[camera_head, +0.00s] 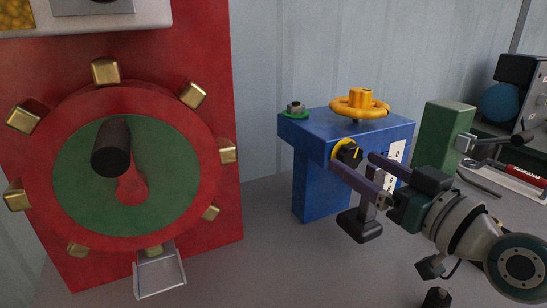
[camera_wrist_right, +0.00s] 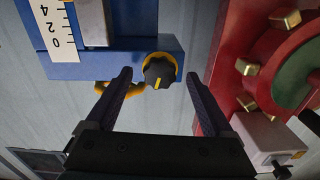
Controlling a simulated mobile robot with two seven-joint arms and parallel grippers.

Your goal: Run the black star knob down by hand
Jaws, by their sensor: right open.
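A black knob (camera_head: 348,153) with a fluted edge and a yellow ring behind it is on the front of the blue block (camera_head: 323,189). In the right wrist view the knob (camera_wrist_right: 159,71) shows a yellow pointer line on its face. My right gripper (camera_head: 353,162) is open, its dark fingers pointing at the knob. In the wrist view the right gripper (camera_wrist_right: 158,76) has one fingertip on each side of the knob, with clear gaps. Whether the fingertips reach to the knob's depth I cannot tell. My left gripper is not in view.
A yellow handwheel (camera_head: 360,104) and a hex nut (camera_head: 295,107) sit on top of the blue block. A red panel with a green-faced wheel (camera_head: 75,185) stands left. A dark stand (camera_head: 360,226) and a small black piece (camera_head: 437,297) are on the grey table. A green block (camera_head: 443,130) is behind right.

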